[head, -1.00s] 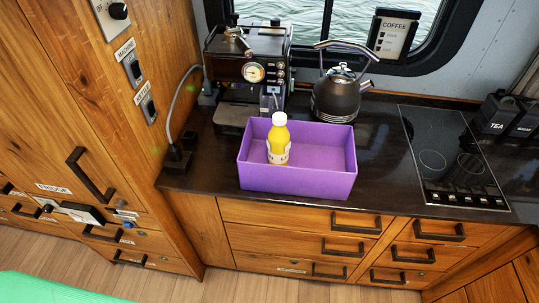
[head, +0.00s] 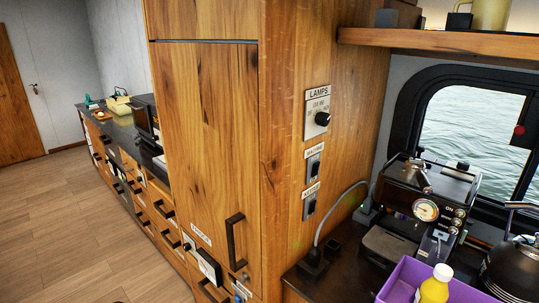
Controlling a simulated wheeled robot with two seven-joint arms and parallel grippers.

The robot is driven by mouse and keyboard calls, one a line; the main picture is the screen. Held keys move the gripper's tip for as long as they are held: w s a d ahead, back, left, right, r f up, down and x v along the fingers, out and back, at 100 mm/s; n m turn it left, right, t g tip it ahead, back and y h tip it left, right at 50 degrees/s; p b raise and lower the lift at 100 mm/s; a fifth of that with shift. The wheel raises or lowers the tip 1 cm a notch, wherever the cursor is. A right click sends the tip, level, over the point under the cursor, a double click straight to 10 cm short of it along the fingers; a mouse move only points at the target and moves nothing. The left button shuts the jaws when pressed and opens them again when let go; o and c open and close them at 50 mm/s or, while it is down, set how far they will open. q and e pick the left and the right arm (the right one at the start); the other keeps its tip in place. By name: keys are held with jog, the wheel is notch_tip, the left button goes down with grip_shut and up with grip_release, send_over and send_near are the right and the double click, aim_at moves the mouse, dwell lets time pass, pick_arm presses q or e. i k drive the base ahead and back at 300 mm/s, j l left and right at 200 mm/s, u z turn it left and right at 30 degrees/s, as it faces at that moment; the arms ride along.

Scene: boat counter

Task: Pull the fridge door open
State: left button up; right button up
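The fridge door (head: 205,140) is a tall wooden panel on the near face of the tall cabinet, left of centre in the head view. It looks shut, flush with the cabinet front. A label reading FRIDGE (head: 200,234) sits low on it. A dark upright bar handle (head: 235,242) is on its lower right side, near the cabinet corner. Neither of my grippers is in view, and nothing is seen touching the handle.
Right of the cabinet, a counter holds a coffee machine (head: 430,195), a purple bin (head: 398,286) with a yellow bottle (head: 435,286), and a dark kettle (head: 510,268). Drawers with bar handles run left along the cabinet line. The wooden floor (head: 90,225) at left is clear.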

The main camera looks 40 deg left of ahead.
aim_at(208, 93)
jog(key=u, duration=1.9)
